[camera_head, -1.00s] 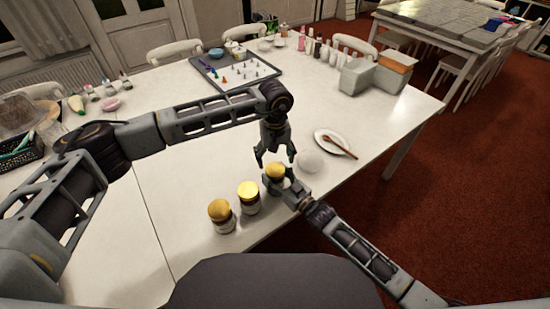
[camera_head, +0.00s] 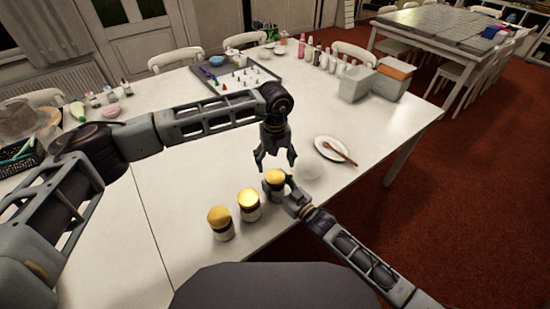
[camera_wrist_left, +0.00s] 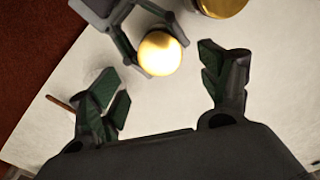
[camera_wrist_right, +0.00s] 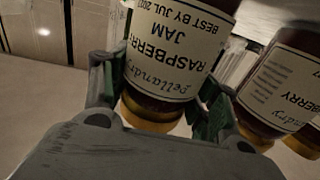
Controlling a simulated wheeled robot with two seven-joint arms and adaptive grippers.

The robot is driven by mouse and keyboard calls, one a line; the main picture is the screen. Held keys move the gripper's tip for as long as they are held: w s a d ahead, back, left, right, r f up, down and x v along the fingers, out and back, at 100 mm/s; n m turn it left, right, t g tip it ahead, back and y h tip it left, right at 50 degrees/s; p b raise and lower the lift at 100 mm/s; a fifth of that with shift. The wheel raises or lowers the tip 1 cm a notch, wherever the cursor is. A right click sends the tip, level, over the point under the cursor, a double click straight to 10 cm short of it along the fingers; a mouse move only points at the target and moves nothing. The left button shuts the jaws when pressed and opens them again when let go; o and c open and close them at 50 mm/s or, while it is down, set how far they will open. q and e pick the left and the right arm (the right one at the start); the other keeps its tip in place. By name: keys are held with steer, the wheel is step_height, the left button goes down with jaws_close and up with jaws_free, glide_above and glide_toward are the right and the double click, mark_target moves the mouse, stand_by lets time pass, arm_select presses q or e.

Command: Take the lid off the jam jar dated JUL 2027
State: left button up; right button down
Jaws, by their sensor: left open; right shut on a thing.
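My right gripper (camera_wrist_right: 155,90) is shut on a jam jar (camera_wrist_right: 165,60) with a gold lid, seen upside down in the right wrist view. Its label reads raspberry jam, BEST BY JUL 202 and a last digit, apparently 7, near the label's edge. The jar's gold lid (camera_head: 275,177) faces up in the head view, and also shows in the left wrist view (camera_wrist_left: 160,54). My left gripper (camera_head: 275,166) is open and empty, pointing down just above the lid. In the left wrist view its fingers are spread wide and apart from the lid.
Two more gold-lidded jars, one nearer the held jar (camera_head: 249,206) and one farther left (camera_head: 221,224), stand near the front table edge. A plate (camera_head: 322,144) with a wooden spoon lies to the right. A grey tray (camera_head: 212,84) with small pieces stands farther back.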

mark_target(275, 176)
arm_select(q)
steer(key=shift+f, duration=3.4)
steer(key=c, duration=0.9)
steer(key=o, duration=1)
steer(key=shift+r, duration=2.3)
arm_select(e)
steer(key=shift+c, duration=1.7)
jaws_free()
